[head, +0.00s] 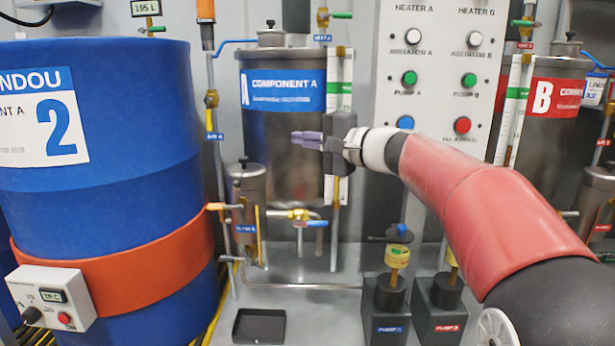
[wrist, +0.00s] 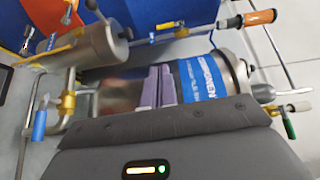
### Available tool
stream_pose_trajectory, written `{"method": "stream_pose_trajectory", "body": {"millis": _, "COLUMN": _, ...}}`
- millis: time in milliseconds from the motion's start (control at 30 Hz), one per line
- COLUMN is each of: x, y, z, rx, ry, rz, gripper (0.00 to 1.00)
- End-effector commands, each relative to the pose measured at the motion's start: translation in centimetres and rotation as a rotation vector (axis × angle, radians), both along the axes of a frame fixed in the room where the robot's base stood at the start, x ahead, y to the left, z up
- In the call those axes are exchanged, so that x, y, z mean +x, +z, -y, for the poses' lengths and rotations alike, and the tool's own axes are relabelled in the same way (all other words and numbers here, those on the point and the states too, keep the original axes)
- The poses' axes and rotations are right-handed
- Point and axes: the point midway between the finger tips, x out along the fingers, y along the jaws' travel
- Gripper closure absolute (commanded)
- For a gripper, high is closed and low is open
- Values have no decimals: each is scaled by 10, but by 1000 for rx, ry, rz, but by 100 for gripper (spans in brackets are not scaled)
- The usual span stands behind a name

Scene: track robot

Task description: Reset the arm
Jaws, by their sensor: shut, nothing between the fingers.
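My arm reaches in from the lower right of the head view, with red sleeves and a dark wrist. My gripper (head: 296,138) has purple fingers that point left, in front of the Component A tank (head: 262,165). The fingers are together and hold nothing. In the wrist view my gripper (wrist: 158,78) shows its two purple fingers side by side, seen against the steel tank and its blue label (wrist: 200,78). I cannot tell from these views how far the fingertips are from the tank.
A large blue drum (head: 150,120) with an orange band (head: 150,268) stands at left. A control panel (head: 440,80) with knobs and buttons is behind my arm. Two pumps (head: 390,310) stand below my arm. A black tray (head: 259,326) lies empty on the grey deck.

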Motion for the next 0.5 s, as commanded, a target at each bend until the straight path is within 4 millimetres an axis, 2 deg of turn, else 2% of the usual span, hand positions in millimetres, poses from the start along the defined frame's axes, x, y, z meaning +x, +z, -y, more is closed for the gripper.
{"method": "stream_pose_trajectory", "body": {"millis": 267, "x": -41, "y": -29, "z": 0, "rx": -181, "ry": 7, "rz": -21, "gripper": 100}}
{"method": "stream_pose_trajectory", "body": {"millis": 367, "x": -63, "y": -46, "z": 3, "rx": -276, "ry": 11, "rz": -32, "gripper": 100}}
{"method": "stream_pose_trajectory", "body": {"millis": 500, "x": -102, "y": -77, "z": 11, "rx": -443, "ry": 19, "rz": -51, "gripper": 100}}
